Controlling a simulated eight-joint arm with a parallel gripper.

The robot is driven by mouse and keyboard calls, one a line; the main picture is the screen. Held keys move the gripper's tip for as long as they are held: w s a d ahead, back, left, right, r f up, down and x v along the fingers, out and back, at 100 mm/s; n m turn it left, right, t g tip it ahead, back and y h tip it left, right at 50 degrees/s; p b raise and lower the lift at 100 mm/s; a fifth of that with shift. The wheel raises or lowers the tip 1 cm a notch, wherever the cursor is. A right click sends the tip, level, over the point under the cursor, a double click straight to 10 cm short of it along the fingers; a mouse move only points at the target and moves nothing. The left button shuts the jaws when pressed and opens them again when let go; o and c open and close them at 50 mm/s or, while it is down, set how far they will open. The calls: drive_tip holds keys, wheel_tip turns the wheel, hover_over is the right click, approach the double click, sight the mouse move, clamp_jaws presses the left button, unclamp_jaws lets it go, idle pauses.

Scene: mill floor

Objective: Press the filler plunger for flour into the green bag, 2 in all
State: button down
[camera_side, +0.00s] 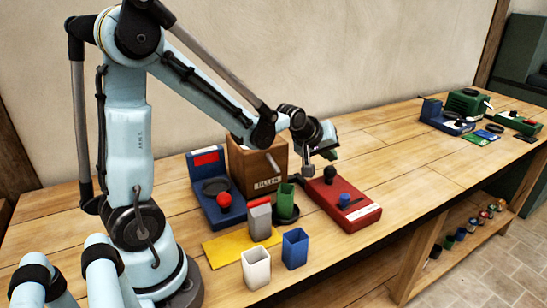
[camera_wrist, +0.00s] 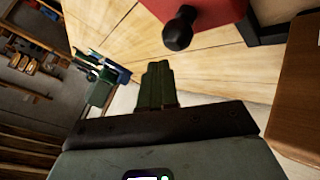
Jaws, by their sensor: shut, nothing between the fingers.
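The green bag (camera_side: 286,201) stands upright and open-topped on a dark round base, in front of a wooden box (camera_side: 244,165) with a white label I cannot read for sure. The box looks like the filler; my arm crosses its top, and I cannot make out a plunger. My gripper (camera_side: 309,171) is shut and empty, pointing down just right of the box, above and right of the green bag. In the wrist view my shut fingers (camera_wrist: 157,75) show no object between them. A black knob (camera_wrist: 179,28) on a red device (camera_wrist: 222,12) lies beyond them.
The red device (camera_side: 352,212) stands right of the green bag. A blue device (camera_side: 205,178) with a red knob stands left. A yellow mat (camera_side: 228,248), grey bag (camera_side: 260,222), white bag (camera_side: 256,268) and blue bag (camera_side: 295,249) are in front. The table is clear toward the middle right.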

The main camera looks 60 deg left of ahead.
sight(327, 168)
drive_tip(key=shift+f, duration=0.1)
idle(0.7)
drive_tip(key=shift+f, duration=0.35)
drive_tip(key=shift+f, duration=0.9)
idle(1.1)
drive_tip(key=shift+r, duration=1.35)
drive_tip(key=shift+r, duration=2.5)
idle(0.4)
drive_tip(key=shift+r, duration=1.9)
